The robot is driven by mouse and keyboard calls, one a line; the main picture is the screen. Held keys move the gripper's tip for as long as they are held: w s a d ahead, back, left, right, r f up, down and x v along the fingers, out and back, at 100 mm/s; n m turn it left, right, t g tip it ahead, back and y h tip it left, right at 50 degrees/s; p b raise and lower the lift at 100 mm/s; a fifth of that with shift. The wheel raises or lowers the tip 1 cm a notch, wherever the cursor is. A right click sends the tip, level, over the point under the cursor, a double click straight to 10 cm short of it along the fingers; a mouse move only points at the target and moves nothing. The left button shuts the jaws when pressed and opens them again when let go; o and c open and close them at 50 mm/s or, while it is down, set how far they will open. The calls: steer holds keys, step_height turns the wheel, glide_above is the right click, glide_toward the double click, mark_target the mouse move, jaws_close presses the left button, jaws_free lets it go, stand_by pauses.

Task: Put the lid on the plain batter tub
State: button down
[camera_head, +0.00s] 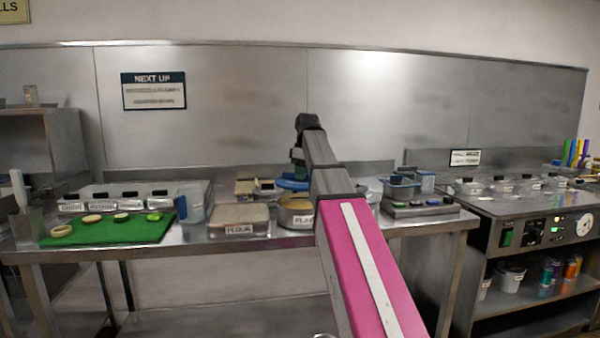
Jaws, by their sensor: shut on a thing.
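The plain batter tub (297,213) is a low round metal tub, its label partly hidden behind my arm. It stands near the front of the steel worktop, just left of my pink forearm. My gripper (298,168) points down over the worktop behind the tub, partly hidden by my arm. It is shut on what looks like a blue round lid (288,184). The lid shows behind and above the tub, apart from its rim as far as I can see. The fingertips are too small and covered to make out.
A flour container (238,220) stands left of the tub. Labelled lidded pans line the back. Blue-grey baskets (400,189) stand right of my arm, before the control-panel counter (545,232).

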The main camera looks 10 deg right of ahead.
steer(key=shift+f, duration=2.95)
steer(key=shift+f, duration=0.3)
steer(key=c, duration=1)
jaws_free()
steer(key=shift+r, duration=0.1)
